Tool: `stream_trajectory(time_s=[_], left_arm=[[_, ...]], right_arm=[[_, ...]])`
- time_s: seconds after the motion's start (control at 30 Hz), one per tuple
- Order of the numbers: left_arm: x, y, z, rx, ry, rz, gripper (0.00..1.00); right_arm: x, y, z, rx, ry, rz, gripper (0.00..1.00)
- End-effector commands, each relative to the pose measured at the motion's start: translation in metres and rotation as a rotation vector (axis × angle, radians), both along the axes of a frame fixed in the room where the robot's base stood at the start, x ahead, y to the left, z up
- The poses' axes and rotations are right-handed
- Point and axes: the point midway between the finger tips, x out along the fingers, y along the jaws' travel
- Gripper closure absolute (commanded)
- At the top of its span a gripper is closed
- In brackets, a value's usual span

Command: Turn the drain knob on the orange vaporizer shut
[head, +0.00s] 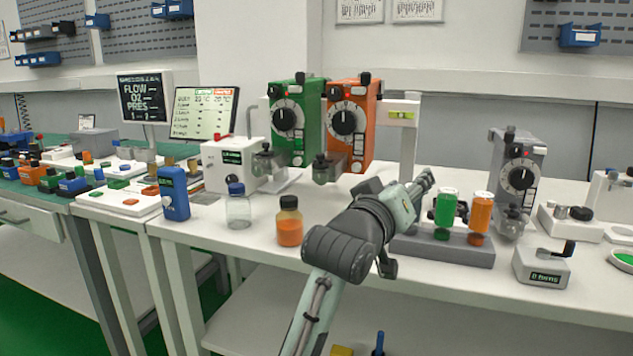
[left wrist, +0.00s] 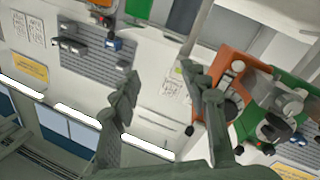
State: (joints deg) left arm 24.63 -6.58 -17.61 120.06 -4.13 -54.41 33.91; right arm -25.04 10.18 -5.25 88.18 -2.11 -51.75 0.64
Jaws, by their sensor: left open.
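The orange vaporizer (head: 360,102) stands upright on a white rail, with a black dial on its front and a clear glass part (head: 328,170) low at its front left. A small dark knob (head: 320,158) shows at that glass part; I cannot tell how far it is turned. In the left wrist view the orange vaporizer (left wrist: 227,67) appears tilted, partly behind a finger. My left gripper (head: 424,184) is open and empty, right of and nearer than the vaporizer, apart from it. Its spread fingers show in the left wrist view (left wrist: 162,78). My right gripper is out of view.
A green vaporizer (head: 308,118) stands directly left of the orange one. An orange-filled bottle (head: 289,228) and a clear bottle (head: 238,210) stand in front. A grey rack (head: 440,250) with green and orange bottles is beside my arm. A grey vaporizer (head: 533,150) stands right.

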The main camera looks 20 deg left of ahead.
Motion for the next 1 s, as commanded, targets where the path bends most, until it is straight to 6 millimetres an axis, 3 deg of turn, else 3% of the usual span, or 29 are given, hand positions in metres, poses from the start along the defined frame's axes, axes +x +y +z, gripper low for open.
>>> stream_trajectory(time_s=[0.03,0.33,0.57,0.93,1.0], left_arm=[[0.0203,0.1677,-0.0121,0.485,-0.066,0.238,0.62],[0.0203,0.1681,-0.0120,0.485,-0.066,0.239,0.99],[0.0205,0.1682,-0.0116,0.485,-0.066,0.240,1.00],[0.0232,0.1699,-0.0184,0.487,-0.051,0.243,0.58],[0.0231,0.1692,-0.0192,0.486,-0.050,0.242,0.55]], right_arm=[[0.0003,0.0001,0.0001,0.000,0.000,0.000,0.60],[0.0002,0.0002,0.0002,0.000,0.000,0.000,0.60],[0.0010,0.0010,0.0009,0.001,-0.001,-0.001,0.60],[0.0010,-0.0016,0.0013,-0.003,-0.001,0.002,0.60],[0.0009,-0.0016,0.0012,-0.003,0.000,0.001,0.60]])
